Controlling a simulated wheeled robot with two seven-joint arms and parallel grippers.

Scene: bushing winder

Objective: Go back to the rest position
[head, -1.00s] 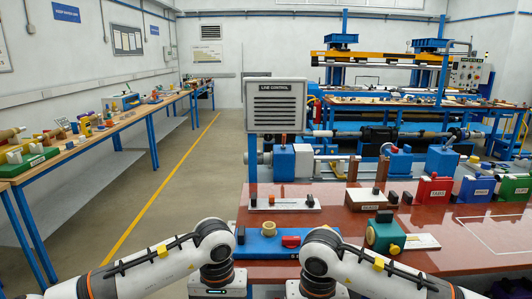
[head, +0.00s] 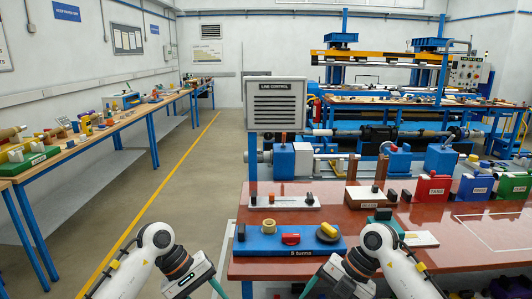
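My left arm comes in at the bottom left, and its gripper (head: 217,288) points down and to the right, left of the red table. One teal finger shows, cut off by the bottom edge. My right arm stands in front of the red table, and its gripper (head: 309,287) points down and to the left. One teal finger shows there too, also cut off. Nothing held is visible in either gripper. Whether they are open or shut is hidden below the picture.
The red table (head: 340,200) carries a blue block (head: 264,243) with a tan ring (head: 268,225), a red piece (head: 290,239) and a yellow-topped knob (head: 328,231). A green device (head: 382,214) is partly behind my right arm. Floor on the left is clear.

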